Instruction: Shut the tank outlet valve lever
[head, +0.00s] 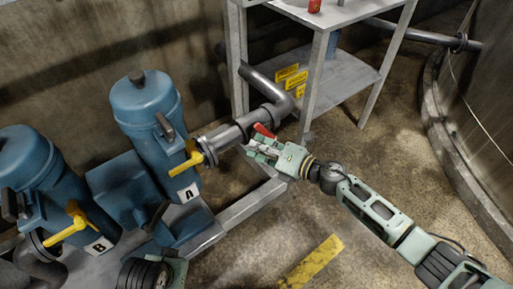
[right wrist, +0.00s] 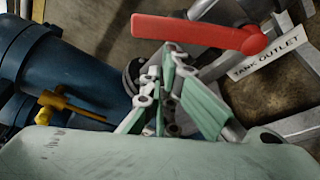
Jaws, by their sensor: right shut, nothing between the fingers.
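The red tank outlet valve lever (right wrist: 200,32) shows large in the right wrist view, beside a white label reading TANK OUTLET (right wrist: 268,57). In the head view only a short red part of the lever (head: 264,131) shows above my right gripper (head: 254,146); the rest is hidden behind it. My right gripper is shut and empty, its fingertips close to the lever and the grey pipe. In the right wrist view the fingers (right wrist: 170,75) lie just below the lever; I cannot tell whether they touch. My left gripper cannot be made out in the head view.
Blue strainers A (head: 150,130) and B (head: 40,185) with yellow handles (head: 188,160) stand at left. A grey metal stand (head: 335,80) is behind the pipe. A large round tank (head: 480,90) is at right. Open floor lies in front.

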